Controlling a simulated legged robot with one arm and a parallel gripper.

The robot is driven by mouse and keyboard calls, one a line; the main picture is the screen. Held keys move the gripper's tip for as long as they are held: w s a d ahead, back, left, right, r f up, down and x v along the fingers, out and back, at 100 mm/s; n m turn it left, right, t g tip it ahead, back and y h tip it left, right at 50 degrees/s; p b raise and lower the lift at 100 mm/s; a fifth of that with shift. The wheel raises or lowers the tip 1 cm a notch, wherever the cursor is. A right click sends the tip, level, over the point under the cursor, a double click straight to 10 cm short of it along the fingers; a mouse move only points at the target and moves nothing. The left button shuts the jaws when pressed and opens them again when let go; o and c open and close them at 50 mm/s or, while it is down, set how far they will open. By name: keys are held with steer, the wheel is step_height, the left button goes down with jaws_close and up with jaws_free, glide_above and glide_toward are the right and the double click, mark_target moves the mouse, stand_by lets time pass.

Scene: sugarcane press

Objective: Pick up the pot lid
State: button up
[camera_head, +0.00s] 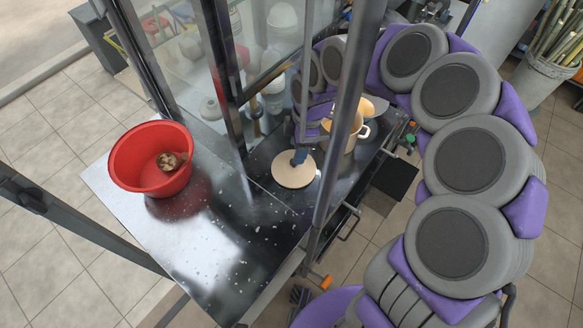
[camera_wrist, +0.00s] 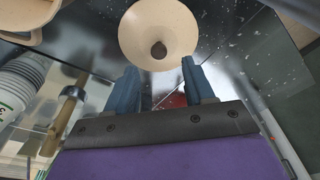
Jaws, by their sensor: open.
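The pot lid (camera_head: 292,173) is a round cream disc lying on the dark, glossy tabletop. In the wrist view the lid (camera_wrist: 150,25) is at the top centre, with a small brown knob (camera_wrist: 158,50) near its lower edge. My gripper (camera_wrist: 158,76) is open and empty, its two dark blue fingers apart. The knob appears just beyond the fingertips, roughly in line with the gap between them. In the head view my gripper (camera_head: 300,156) is over the lid's far side and hides the knob. Whether the fingers touch the lid cannot be told.
A cream pot (camera_head: 352,134) stands behind and right of the lid. A red bowl (camera_head: 150,172) holding a brown item is on the left. Dark metal frame posts (camera_head: 343,110) and glass panels rise close around my arm. The front tabletop is clear.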

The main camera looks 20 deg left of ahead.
mark_target(291, 158)
steer(key=shift+d+f, duration=0.25)
steer(key=shift+d, duration=0.3)
steer(key=a+f, duration=0.1)
steer(key=a+f+b, duration=0.1)
steer(key=f, duration=0.1)
steer(key=a+f, duration=0.1)
steer(key=f, duration=0.1)
steer(key=shift+f+b, duration=0.2)
steer(key=shift+b, duration=0.1)
steer(key=shift+d+r, duration=0.2)
steer(key=shift+d, duration=0.5)
steer(key=shift+c, duration=0.4)
steer(key=shift+d, duration=0.25)
steer(key=shift+c, duration=0.7)
steer(key=c, duration=0.3)
steer(key=shift+s+a+f, duration=0.1)
steer(key=shift+a, duration=0.6)
jaws_close()
steer(key=shift+d, duration=0.1)
